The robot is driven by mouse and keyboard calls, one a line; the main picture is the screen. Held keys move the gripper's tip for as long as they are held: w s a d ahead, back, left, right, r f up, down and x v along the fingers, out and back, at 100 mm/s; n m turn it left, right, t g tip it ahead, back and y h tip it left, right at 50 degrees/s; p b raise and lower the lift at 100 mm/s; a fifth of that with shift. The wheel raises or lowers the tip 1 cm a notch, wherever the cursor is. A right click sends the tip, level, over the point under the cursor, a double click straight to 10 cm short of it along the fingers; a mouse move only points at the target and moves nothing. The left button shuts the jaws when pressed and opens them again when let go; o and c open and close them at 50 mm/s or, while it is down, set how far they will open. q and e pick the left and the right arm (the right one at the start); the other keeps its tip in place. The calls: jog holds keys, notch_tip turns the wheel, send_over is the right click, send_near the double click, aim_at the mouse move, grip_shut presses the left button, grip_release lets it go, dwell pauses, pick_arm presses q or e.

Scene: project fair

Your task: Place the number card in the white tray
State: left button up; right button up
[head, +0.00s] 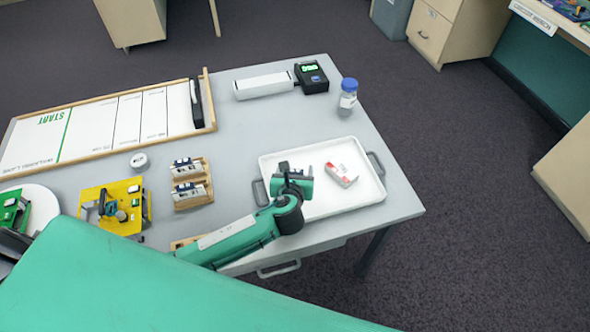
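The white tray (318,211) lies at the right end of the grey table, with a grey handle at each side. A small white piece with red marks (341,175), which may be the number card, lies in the right half of the tray. My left gripper (297,170) is over the tray's left half, to the left of that piece and apart from it. Its two dark fingers look spread, with nothing seen between them. My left arm hides the tray's lower left corner. My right gripper is not in view.
A blue-capped jar (347,98) stands at the table's right edge, near a black device (312,78) and a long white box (264,86). Wooden holders (191,183), a yellow model (114,206) and a wood-framed board (100,128) fill the left. The table's middle is clear.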

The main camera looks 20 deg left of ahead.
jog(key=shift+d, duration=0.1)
pick_arm(q)
jog(key=shift+s+r, duration=0.1)
jog(key=shift+r, duration=0.1)
jog(key=v, duration=1.1)
jog(key=shift+s, duration=0.35)
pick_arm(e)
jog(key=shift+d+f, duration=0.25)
pick_arm(q)
jog(key=shift+d+r, duration=0.1)
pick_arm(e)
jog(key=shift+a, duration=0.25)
